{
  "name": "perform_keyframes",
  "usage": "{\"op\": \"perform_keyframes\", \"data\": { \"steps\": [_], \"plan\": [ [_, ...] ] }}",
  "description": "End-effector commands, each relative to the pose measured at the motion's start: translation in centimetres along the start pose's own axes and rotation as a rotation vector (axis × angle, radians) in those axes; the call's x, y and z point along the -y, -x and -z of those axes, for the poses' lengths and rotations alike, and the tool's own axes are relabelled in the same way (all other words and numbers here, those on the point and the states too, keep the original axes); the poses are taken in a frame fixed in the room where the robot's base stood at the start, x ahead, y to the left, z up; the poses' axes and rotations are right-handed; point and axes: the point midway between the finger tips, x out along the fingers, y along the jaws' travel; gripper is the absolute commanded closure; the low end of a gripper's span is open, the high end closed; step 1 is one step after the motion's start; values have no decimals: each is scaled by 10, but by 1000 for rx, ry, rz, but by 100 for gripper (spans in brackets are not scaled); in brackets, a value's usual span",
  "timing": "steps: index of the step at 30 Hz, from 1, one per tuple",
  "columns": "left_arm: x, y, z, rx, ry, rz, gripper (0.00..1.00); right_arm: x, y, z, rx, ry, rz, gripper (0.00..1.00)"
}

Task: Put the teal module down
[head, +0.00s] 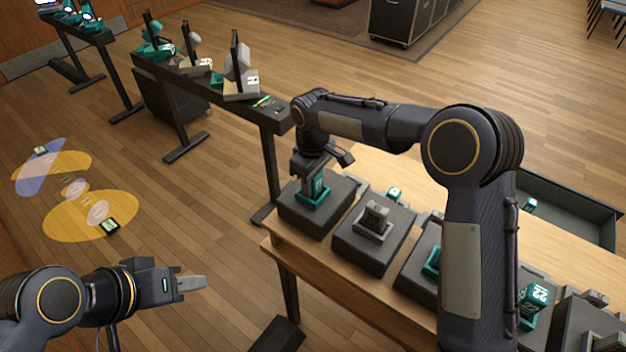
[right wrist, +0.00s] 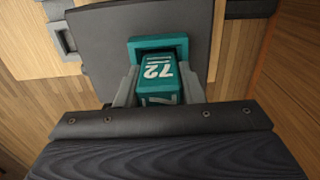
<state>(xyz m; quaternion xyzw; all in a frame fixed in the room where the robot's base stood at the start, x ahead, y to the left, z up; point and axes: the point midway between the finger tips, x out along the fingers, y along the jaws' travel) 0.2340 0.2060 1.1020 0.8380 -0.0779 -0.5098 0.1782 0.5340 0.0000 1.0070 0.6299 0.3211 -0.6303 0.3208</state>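The teal module (head: 315,187) is at the teal socket of the leftmost dark block (head: 298,219) on the wooden table. In the right wrist view the teal module (right wrist: 160,80) shows a white 72, and a teal frame (right wrist: 191,46) rises behind it. My right gripper (head: 312,176) points down over this block. Its two grey fingers lie against both sides of the module, shut on it. Whether the module is fully seated cannot be told. My left gripper (head: 192,284) is at the lower left, away from the table, with nothing visible in it.
A dark block with a grey module (head: 376,216) stands right of the first. Further blocks, a teal module marked 22 (head: 533,303) and a dark tray (head: 570,208) lie to the right. A long narrow bench (head: 190,85) stands behind.

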Motion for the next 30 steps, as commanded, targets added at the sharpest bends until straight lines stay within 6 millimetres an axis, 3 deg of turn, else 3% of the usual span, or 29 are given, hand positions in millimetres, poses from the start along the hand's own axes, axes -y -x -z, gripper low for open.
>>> {"op": "perform_keyframes", "data": {
  "steps": [1,4,16,30],
  "plan": [
    [0,0,0,0,0,0,64,0,0,0,0,0,0,58],
    [0,0,0,0,0,0,64,0,0,0,0,0,0,46],
    [0,1,0,0,0,0,64,0,10,1,-3,0,-2,46],
    [2,-5,-2,0,0,0,64,0,102,1,-3,0,-2,46]
  ]
}}
